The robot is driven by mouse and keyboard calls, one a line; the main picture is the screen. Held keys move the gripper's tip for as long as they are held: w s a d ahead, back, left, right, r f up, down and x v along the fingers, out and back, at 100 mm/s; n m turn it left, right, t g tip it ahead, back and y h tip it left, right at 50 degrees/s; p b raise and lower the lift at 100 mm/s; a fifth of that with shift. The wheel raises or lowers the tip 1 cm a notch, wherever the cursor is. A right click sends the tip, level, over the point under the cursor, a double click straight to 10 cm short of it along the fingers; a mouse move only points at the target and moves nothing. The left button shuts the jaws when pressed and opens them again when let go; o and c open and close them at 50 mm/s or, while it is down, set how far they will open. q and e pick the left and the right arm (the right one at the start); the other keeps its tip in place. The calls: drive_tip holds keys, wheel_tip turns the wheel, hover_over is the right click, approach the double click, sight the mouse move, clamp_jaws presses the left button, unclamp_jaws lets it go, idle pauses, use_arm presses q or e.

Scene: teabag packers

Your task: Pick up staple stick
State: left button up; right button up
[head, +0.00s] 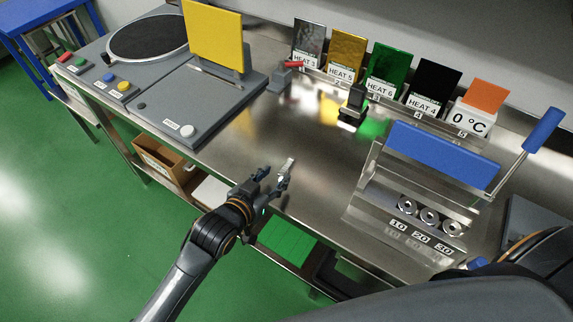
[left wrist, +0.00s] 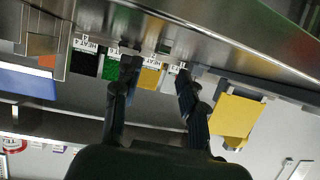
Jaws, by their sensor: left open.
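A small pale metallic piece, which looks like the staple stick (head: 289,164), lies on the steel bench near its front edge. My left gripper (head: 272,179) reaches in from the lower left, its fingers spread. One fingertip is right by the piece; I cannot tell if they touch. In the left wrist view my left gripper (left wrist: 155,75) is open with nothing clearly held between its fingers. The staple stick cannot be made out for sure there. My right gripper is not seen; only part of my right arm shows at the lower right.
A black stapler-like device (head: 353,104) stands farther back. A blue-topped machine with a lever (head: 440,155) stands on the right. A grey base with a yellow panel (head: 213,40) is on the left. Colored packets (head: 387,68) line the back. The bench middle is clear.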

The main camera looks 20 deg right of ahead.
sight(286, 166)
use_arm(q)
drive_tip(key=shift+p+x, duration=0.55)
drive_tip(key=shift+x, duration=2.65)
drive_tip(key=shift+a+f, duration=0.1)
drive_tip(key=shift+c, duration=0.6)
clamp_jaws()
